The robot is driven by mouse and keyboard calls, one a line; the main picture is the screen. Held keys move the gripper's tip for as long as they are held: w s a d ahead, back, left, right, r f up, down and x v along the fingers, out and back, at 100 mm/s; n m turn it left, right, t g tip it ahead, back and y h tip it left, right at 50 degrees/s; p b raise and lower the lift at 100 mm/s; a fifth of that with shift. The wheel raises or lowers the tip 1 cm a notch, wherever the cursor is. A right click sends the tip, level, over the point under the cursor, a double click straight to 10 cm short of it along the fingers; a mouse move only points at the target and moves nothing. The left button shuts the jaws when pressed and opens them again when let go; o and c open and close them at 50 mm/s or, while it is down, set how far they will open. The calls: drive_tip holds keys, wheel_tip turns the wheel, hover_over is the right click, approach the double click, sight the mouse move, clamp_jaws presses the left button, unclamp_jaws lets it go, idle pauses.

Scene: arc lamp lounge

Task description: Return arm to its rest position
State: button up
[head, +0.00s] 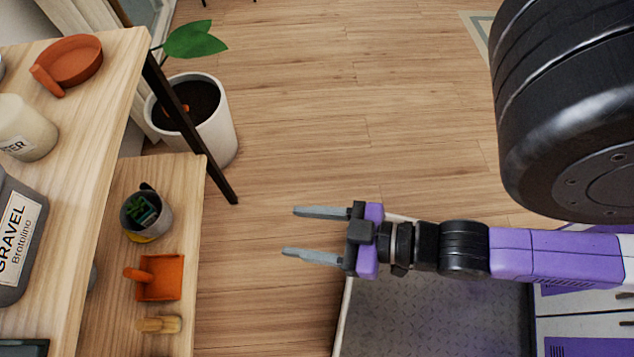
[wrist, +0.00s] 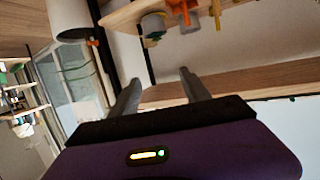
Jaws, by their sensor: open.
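My gripper (head: 298,233) is open and empty. It extends to the left on my purple and black arm, above the wood floor and the left edge of my base. Its two grey fingers point at the wooden shelf unit on the left and are apart from it. In the wrist view the open fingers of my gripper (wrist: 157,88) show with nothing between them.
A low wooden shelf (head: 188,215) holds a grey pot (head: 160,222), an orange dustpan (head: 160,278) and a small brush (head: 158,325). The upper shelf (head: 112,80) holds a terracotta dish (head: 72,62) and a gravel jar (head: 22,245). A white planter (head: 220,128) stands behind. The middle floor is clear.

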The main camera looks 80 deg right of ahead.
drive_tip(key=shift+s+d+r, duration=0.2)
drive_tip(key=shift+s+r, duration=0.4)
drive_tip(key=shift+r, duration=0.15)
drive_tip(key=shift+s+d+r, duration=0.15)
drive_tip(key=shift+s+r, duration=0.45)
drive_tip(key=shift+r, duration=0.15)
drive_tip(key=shift+r, duration=0.1)
